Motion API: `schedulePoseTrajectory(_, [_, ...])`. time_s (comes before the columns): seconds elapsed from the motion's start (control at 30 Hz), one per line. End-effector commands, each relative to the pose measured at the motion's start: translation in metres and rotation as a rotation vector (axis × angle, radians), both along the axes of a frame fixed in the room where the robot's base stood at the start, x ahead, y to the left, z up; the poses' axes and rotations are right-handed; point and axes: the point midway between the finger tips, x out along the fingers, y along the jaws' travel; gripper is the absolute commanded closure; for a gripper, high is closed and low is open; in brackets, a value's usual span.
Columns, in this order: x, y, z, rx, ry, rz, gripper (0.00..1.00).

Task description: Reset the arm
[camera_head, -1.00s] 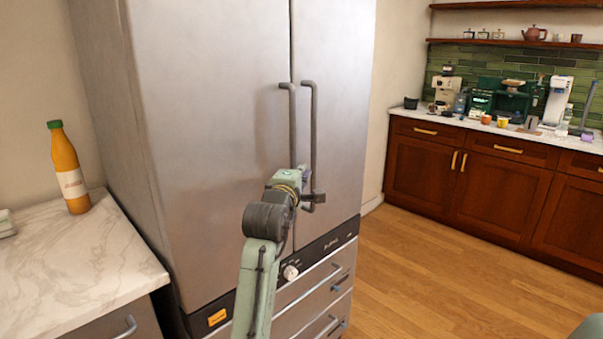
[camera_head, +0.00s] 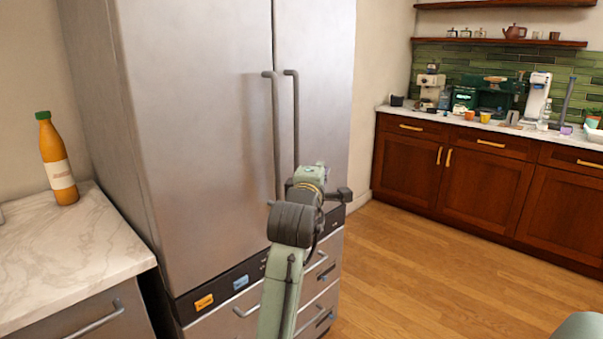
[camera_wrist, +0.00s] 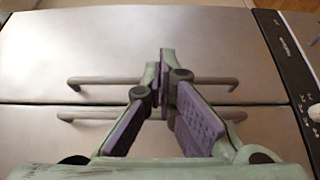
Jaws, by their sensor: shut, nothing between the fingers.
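My gripper (camera_wrist: 164,75) shows in the wrist view with its green fingers and purple pads brought together at the tips, nothing between them. It points at the shut steel doors of the fridge (camera_head: 190,150). Two long dark bar handles, the left one (camera_head: 276,135) and the right one (camera_head: 294,120), stand on the doors. In the wrist view the handles lie across the picture behind the fingers. I cannot tell how far the fingertips are from them. In the head view my wrist hides the fingers, in front of the lower handle ends.
A marble counter (camera_head: 75,255) with an orange bottle (camera_head: 58,165) stands at the left. Shut drawers (camera_head: 318,300) lie below the fridge doors. Wooden cabinets (camera_head: 460,185) with coffee machines (camera_head: 490,95) on top stand at the far right. The wooden floor (camera_head: 420,270) between is clear.

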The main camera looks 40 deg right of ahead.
Motion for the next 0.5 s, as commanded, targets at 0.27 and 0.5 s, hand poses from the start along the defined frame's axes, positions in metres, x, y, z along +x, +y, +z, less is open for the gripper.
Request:
schedulePoseTrajectory(0.27, [-0.009, -0.003, 0.0, 0.001, 0.001, 0.0, 1.0])
schedulePoseTrajectory(0.5, [0.01, 0.019, 0.007, -0.01, -0.04, 0.045, 1.0])
